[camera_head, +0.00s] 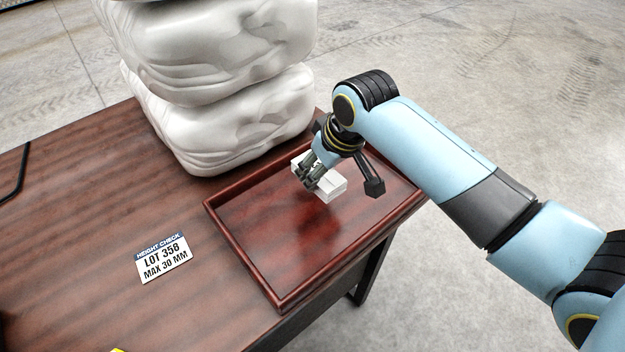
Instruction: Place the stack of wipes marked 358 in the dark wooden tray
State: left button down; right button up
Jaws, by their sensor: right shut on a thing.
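The dark wooden tray (262,273) lies on the table near its right edge. A small white stack of wipes (329,190) is in the upper right part of the tray, at the fingers of my right gripper (311,180). My right gripper reaches in from the right and is shut on the stack. I cannot tell whether the stack touches the tray floor. No number is readable on the stack. A sign (163,257) reading "HEIGHT CHECK LOT 358 MAX 30 MM" lies on the table left of the tray. My left gripper is not in view.
A tall pile of white wrapped bundles (225,120) stands on the table right behind the tray. The brown table (80,220) is mostly clear on the left. A small yellow object (118,350) shows at the bottom edge. Concrete floor lies beyond the table.

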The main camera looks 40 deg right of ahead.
aim_at(312, 194)
jog(key=shift+w+a+f, duration=0.1)
jog(key=shift+w+f, duration=0.2)
jog(key=shift+w, duration=0.2)
jog(key=shift+w+a+f, duration=0.1)
jog(key=shift+w+f, duration=0.15)
jog(key=shift+w, duration=0.2)
notch_tip(312, 194, down, 3)
jog(key=shift+f, duration=0.6)
jog(key=o, duration=1.3)
jog(key=shift+f, duration=0.1)
jog(key=p+v, duration=0.1)
jog(key=v, duration=1.1)
